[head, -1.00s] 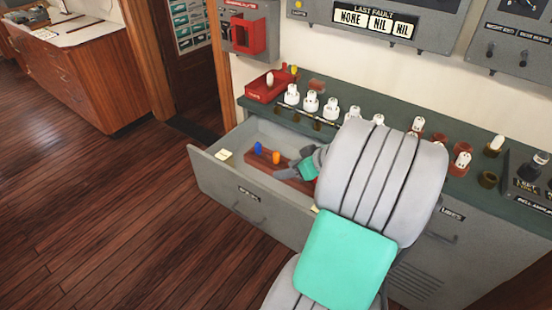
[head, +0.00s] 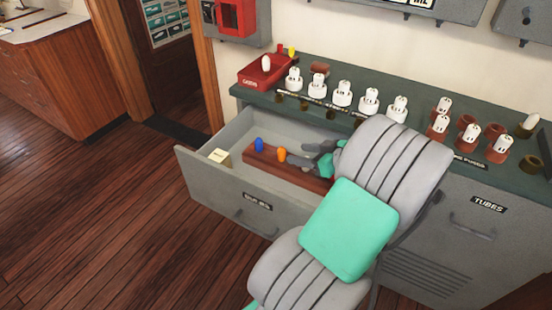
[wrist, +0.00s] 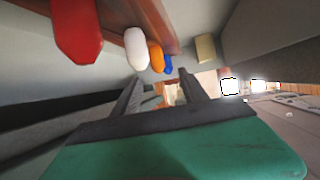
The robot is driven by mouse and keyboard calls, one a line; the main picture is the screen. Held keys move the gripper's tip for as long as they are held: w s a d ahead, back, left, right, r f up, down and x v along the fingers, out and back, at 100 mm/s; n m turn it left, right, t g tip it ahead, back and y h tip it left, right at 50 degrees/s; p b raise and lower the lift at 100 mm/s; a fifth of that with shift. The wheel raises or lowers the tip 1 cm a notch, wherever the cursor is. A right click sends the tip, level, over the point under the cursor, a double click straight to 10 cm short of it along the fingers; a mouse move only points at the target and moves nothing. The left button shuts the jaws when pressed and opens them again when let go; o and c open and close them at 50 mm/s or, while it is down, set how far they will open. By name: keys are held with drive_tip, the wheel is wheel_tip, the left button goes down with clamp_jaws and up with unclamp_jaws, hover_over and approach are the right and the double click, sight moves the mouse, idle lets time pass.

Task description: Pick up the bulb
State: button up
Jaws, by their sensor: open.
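An open grey drawer (head: 225,190) holds a brown rack (head: 262,163) with a row of bulbs. The blue bulb (head: 259,144) and orange bulb (head: 282,154) stand upright at its left end. The wrist view, seemingly upside down, also shows a white bulb (wrist: 135,48) and a red bulb (wrist: 78,30) on the rack; my gripper and arm hide these in the head view. My gripper (head: 314,156) is low in the drawer by the right part of the rack. Its fingers (wrist: 162,78) are apart with nothing visibly held between them, and the bulbs appear beyond the tips.
A small cream box (head: 219,156) lies at the drawer's left end. The green counter (head: 330,125) above carries white fuses (head: 342,93), brown holders (head: 467,135) and a red tray (head: 267,71). The drawer walls closely surround my gripper. The floor at left is clear.

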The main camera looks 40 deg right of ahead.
sight(285, 152)
drive_tip(key=x, duration=0.7)
drive_tip(key=shift+w+d+f, duration=0.15)
drive_tip(key=shift+w+f, duration=0.1)
drive_tip(key=shift+f, duration=0.05)
drive_tip(key=shift+c, duration=0.2)
clamp_jaws()
